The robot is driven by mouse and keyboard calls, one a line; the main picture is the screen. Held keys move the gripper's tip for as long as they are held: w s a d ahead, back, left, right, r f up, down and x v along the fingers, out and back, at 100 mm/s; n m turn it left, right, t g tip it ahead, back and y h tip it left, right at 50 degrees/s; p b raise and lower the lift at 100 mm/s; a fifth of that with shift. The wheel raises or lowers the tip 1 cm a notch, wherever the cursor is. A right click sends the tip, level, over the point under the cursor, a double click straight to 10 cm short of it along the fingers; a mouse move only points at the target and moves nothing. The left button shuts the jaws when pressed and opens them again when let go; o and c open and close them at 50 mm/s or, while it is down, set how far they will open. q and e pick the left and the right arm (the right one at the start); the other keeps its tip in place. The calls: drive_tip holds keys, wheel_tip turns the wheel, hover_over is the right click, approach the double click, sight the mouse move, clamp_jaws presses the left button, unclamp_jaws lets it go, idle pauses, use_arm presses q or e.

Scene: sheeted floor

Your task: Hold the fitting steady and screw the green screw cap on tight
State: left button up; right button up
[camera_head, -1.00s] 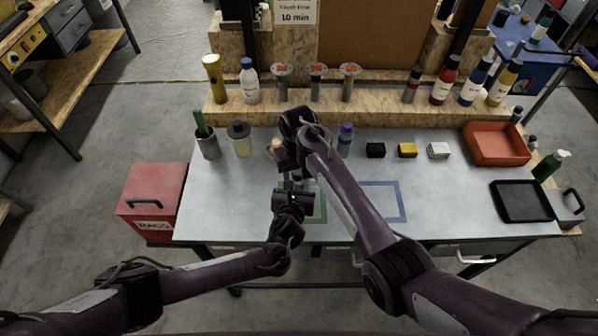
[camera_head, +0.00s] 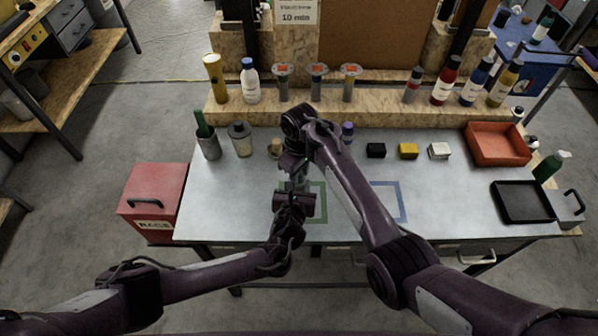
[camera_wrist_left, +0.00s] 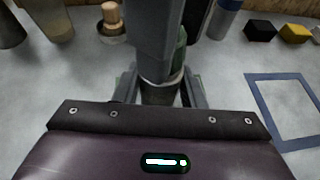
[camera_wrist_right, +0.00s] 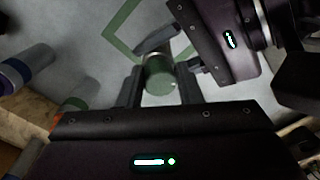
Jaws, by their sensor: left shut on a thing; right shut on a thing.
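The fitting, a grey cylinder (camera_wrist_left: 160,92), stands between the fingers of my left gripper (camera_wrist_left: 160,88), which is shut on it. The green screw cap (camera_wrist_left: 180,52) is directly above the fitting, partly hidden by a finger of my right gripper. In the right wrist view the cap (camera_wrist_right: 159,80) is between the fingertips of my right gripper (camera_wrist_right: 158,88), which is shut on it. My left gripper (camera_wrist_right: 222,42) reaches in from the upper right there. In the head view my right gripper (camera_head: 292,164) is just above my left gripper (camera_head: 293,188); cap and fitting are mostly hidden. I cannot tell how far the cap is threaded.
A green outlined square (camera_head: 318,205) lies under the grippers and a blue outlined square (camera_head: 402,202) to the right. Black (camera_head: 376,150), yellow (camera_head: 408,151) and white (camera_head: 439,151) blocks sit behind. A purple-capped bottle (camera_head: 347,134) stands close to my right arm.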

drive_tip(key=shift+s+a, duration=0.15)
drive_tip(key=shift+a, duration=0.2)
clamp_jaws()
drive_tip(key=m, duration=0.5)
drive_tip(key=shift+t, duration=0.4)
drive_tip(key=m+t, duration=0.1)
drive_tip(key=m, duration=0.3)
drive_tip(key=shift+m, duration=0.4)
drive_tip(key=m, duration=0.4)
drive_tip(key=shift+m+t+h, duration=0.3)
drive_tip(key=m, duration=0.4)
drive_tip(key=shift+w+d+m+h, duration=0.25)
drive_tip(key=shift+m+h, duration=0.15)
drive_tip(key=o, duration=1)
unclamp_jaws()
drive_tip(key=shift+s, duration=0.1)
drive_tip(key=shift+c, duration=1.1)
